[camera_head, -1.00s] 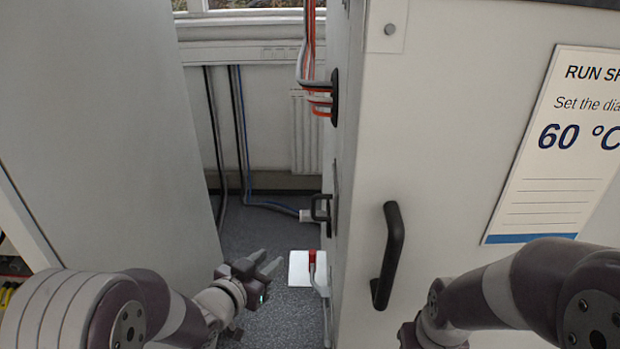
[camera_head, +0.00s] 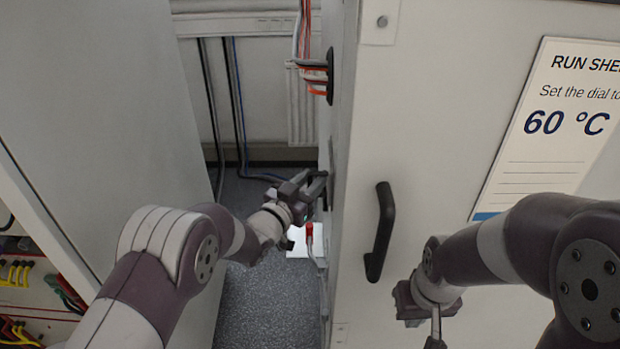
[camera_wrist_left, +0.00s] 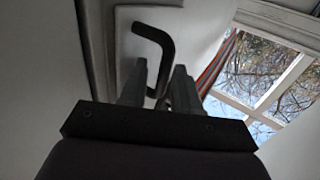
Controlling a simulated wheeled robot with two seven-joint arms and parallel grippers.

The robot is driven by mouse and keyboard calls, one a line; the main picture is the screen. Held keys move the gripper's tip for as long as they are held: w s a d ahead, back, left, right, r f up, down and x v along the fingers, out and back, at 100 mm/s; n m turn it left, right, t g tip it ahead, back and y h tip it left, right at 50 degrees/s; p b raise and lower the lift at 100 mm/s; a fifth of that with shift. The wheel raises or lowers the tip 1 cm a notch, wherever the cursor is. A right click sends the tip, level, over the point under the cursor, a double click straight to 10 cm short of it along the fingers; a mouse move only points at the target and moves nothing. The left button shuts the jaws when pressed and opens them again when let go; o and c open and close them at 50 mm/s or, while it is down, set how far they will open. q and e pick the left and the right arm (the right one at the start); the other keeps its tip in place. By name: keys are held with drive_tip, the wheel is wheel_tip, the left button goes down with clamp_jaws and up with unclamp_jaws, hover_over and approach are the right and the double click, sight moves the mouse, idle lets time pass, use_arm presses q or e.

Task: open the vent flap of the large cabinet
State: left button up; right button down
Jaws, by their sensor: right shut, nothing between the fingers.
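The large cabinet (camera_head: 430,120) stands at the right in the head view, its narrow side facing the gap. In the left wrist view, a pale panel (camera_wrist_left: 205,28), seemingly the vent flap, carries a black bent handle (camera_wrist_left: 153,38). My left gripper (camera_head: 313,186) is in the gap at that side; it hides most of the handle in the head view. In the left wrist view its fingers (camera_wrist_left: 160,84) are apart, with the handle's lower end between them; contact cannot be told. My right gripper (camera_head: 437,335) is shut and empty before the cabinet front, partly cut off.
A black front handle (camera_head: 381,232) sits on the cabinet. Cables (camera_head: 302,40) enter its side above my left gripper. A red-handled part (camera_head: 309,238) and a white plate (camera_head: 298,244) are below. A grey cabinet (camera_head: 90,110) bounds the gap at left.

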use_arm(q)
drive_tip(key=shift+w+f, duration=0.15)
drive_tip(key=shift+w, duration=0.15)
drive_tip(key=shift+c, duration=0.3)
clamp_jaws()
use_arm(e)
drive_tip(key=shift+w, duration=0.2)
use_arm(q)
drive_tip(key=shift+a, duration=0.1)
use_arm(e)
drive_tip(key=shift+f, duration=0.15)
